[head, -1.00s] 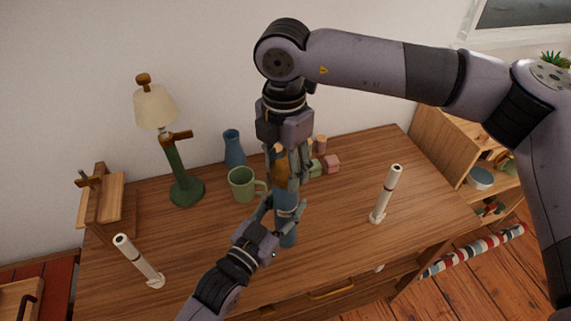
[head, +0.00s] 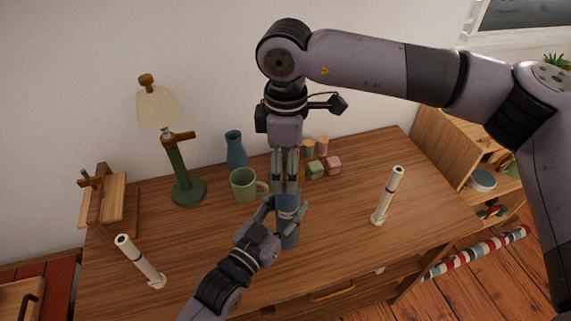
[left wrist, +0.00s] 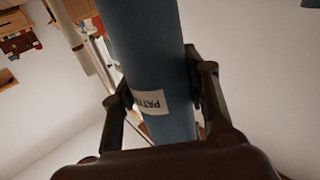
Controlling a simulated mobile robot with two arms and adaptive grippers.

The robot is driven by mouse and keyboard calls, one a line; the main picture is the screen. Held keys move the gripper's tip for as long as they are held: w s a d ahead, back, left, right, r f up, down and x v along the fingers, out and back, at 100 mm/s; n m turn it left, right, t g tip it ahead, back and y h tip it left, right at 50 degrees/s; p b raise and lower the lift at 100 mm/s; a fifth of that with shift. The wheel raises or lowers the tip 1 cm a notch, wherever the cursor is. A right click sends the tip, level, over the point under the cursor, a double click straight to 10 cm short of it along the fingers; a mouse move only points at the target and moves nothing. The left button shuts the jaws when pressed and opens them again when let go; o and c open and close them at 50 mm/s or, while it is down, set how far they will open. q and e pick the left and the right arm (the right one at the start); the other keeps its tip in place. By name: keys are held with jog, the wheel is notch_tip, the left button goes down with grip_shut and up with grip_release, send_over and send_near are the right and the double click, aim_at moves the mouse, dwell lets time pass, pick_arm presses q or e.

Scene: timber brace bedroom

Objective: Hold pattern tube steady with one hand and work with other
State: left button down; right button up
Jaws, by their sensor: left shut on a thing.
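The blue pattern tube (head: 289,238) stands upright on the wooden desk, in front of the green mug. In the left wrist view the tube (left wrist: 150,55) fills the middle, with a white label partly reading "PATT". My left gripper (head: 284,211) is shut around the tube, one finger on each side. My right gripper (head: 286,187) points straight down at the tube's upper end, directly above the left gripper. Its fingers hide the tube's top, and I cannot tell whether they are closed on it.
A green mug (head: 244,186), a blue vase (head: 236,150) and a green lamp (head: 181,176) stand left of the tube. White upright rods stand at left (head: 141,262) and right (head: 387,196). The desk's front right is clear.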

jog(key=shift+o, duration=0.9)
jog(key=shift+r, duration=2.25)
jog(key=shift+c, duration=0.4)
